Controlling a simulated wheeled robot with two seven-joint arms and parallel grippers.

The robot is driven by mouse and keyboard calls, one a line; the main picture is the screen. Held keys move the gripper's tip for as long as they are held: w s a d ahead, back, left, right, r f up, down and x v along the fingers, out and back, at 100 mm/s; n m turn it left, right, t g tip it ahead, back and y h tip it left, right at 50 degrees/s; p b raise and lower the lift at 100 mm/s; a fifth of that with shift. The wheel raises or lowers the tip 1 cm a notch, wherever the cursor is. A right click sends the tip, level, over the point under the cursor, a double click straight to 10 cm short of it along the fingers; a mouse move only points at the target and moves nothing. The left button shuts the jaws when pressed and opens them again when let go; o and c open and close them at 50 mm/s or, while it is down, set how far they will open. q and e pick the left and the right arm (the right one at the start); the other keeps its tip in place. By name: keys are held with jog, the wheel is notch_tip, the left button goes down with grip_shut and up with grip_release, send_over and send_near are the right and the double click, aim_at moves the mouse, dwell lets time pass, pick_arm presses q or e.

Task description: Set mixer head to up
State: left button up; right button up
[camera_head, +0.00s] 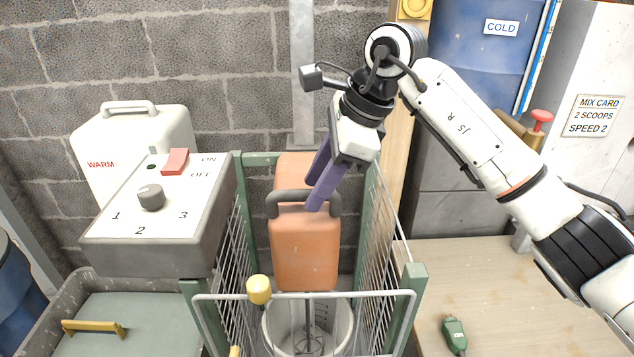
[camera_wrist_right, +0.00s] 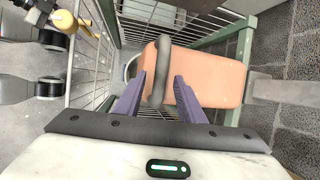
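The mixer head (camera_head: 305,250) is an orange block behind the wire gate, with a dark grey arched handle (camera_head: 275,205) across it. A whisk (camera_head: 308,342) hangs below it into a pale bucket (camera_head: 275,322). My right gripper (camera_head: 314,192) is at the handle, its purple fingers pointing down. In the right wrist view, the fingers (camera_wrist_right: 159,82) stand apart on either side of the handle (camera_wrist_right: 163,60), with gaps visible between them and the bar. The orange head (camera_wrist_right: 205,78) lies beyond. My left gripper is not in view.
Green-framed wire guards (camera_head: 375,240) flank the mixer, with a front gate bar (camera_head: 340,293) and yellow knob (camera_head: 259,289). A control box (camera_head: 155,225) with a red switch (camera_head: 175,161) and grey dial (camera_head: 151,197) stands left. A wooden bench (camera_head: 500,300) is at right.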

jog(key=shift+f, duration=0.15)
grip_shut()
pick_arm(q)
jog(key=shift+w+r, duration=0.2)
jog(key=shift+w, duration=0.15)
